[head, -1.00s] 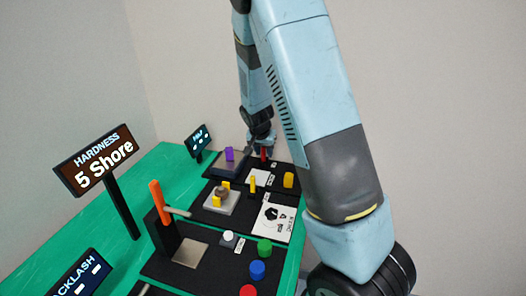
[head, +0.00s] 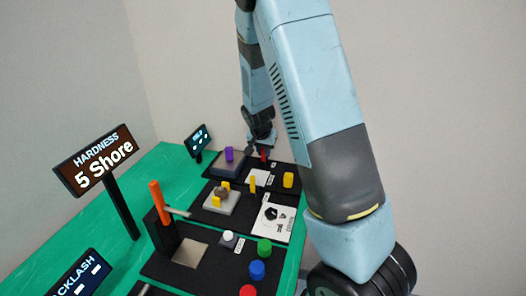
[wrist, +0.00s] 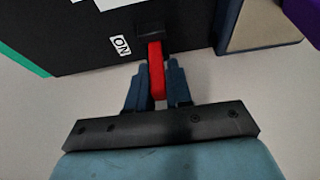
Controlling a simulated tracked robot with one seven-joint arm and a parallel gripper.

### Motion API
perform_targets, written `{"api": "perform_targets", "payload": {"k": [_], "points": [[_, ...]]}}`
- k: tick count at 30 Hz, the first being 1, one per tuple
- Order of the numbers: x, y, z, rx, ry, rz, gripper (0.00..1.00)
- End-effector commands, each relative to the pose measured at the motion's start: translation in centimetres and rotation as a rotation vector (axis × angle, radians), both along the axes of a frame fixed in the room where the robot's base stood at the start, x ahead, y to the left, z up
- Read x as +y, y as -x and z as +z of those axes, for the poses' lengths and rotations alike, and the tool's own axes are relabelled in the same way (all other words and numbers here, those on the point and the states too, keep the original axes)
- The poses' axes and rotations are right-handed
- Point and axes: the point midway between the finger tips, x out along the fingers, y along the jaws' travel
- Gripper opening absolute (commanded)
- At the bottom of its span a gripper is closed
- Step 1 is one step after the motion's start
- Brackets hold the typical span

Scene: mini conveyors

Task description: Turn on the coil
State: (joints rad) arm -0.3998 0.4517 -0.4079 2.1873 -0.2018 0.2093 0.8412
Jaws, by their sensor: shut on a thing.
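A red switch lever (wrist: 156,72) stands out from a small black base (wrist: 150,32) on the black panel, beside a white "ON" label (wrist: 120,44). In the wrist view my gripper (wrist: 156,78) has its two dark blue fingers on either side of the lever, shut on it. In the head view the red lever (head: 264,155) is small at the far end of the table, just under my gripper (head: 262,140). Which way the lever is set is hard to tell.
A purple knob (head: 229,154) is left of the lever and a yellow cylinder (head: 288,180) is nearer. A small screen (head: 198,140) stands behind at left. An orange lever (head: 160,203), a hardness sign (head: 96,161) and coloured buttons are closer to me.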

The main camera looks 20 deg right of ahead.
Motion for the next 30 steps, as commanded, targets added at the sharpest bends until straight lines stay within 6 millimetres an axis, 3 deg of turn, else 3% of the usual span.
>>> {"api": "perform_targets", "payload": {"k": [30], "points": [[-0.73,0.38,-0.01,-0.091,-0.135,-0.003,0.0]]}}
